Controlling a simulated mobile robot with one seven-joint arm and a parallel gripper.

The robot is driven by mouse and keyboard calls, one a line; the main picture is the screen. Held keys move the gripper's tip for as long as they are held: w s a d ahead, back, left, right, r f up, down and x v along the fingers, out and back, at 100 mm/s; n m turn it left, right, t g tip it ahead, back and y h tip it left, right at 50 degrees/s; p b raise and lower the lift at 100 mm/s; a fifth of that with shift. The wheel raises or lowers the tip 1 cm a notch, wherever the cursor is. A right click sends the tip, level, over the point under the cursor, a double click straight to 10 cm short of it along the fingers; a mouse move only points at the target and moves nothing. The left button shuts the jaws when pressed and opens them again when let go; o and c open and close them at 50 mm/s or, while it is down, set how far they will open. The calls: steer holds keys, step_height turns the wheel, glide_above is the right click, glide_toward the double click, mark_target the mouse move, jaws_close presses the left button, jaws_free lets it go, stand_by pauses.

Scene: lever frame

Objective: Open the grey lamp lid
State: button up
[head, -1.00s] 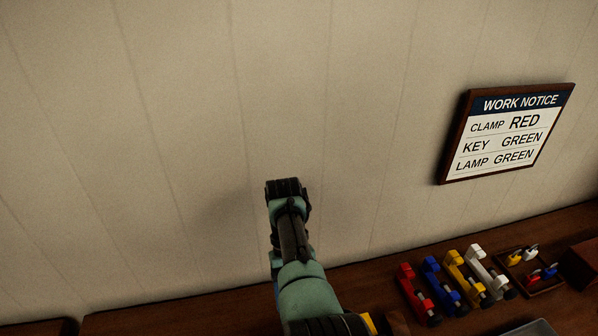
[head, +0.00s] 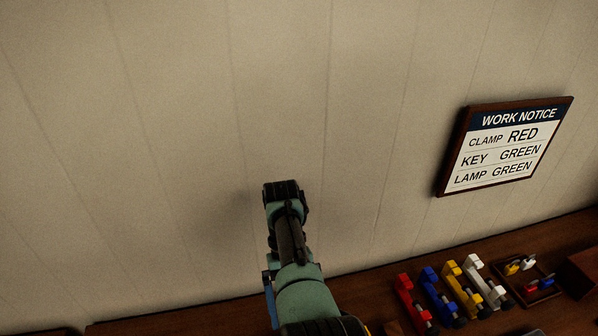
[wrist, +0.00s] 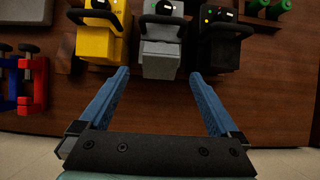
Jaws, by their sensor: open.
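In the wrist view the grey lamp (wrist: 161,48) stands at the top middle, with a dark handle on it and a small green light near the top edge. Its upper part is cut off by the frame, and I cannot make out the state of its lid. My gripper (wrist: 158,75) is open and empty, its two blue fingers pointing toward the grey lamp, one to each side of its near end. No contact shows. In the head view my arm reaches toward the wall; the lamp is not in that view.
A yellow lamp (wrist: 100,42) and a black lamp (wrist: 220,45) flank the grey one closely. Red and blue clamps (wrist: 33,85) lie at the left. The notice (head: 505,146) on the wall reads clamp red, key green, lamp green. Bare wooden tabletop (wrist: 275,95) lies at the right.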

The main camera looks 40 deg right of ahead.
steer(key=p+v, duration=0.3)
steer(key=v, duration=0.1)
steer(key=shift+w+d+r, duration=0.15)
steer(key=shift+w+d, duration=0.05)
steer(key=shift+a, duration=0.15)
step_height(320, 180, down, 4)
steer(key=a+t+h, duration=0.2)
steer(key=t, duration=0.3)
steer(key=s+a+r+t+h, duration=0.3)
steer(key=s+a+r+t, duration=0.1)
steer(key=s+r, duration=0.5)
steer(key=x, duration=0.9)
steer(key=p+x, duration=0.1)
steer(key=x, duration=0.3)
steer(key=shift+s+d+f, duration=0.25)
steer(key=shift+d+f, duration=0.1)
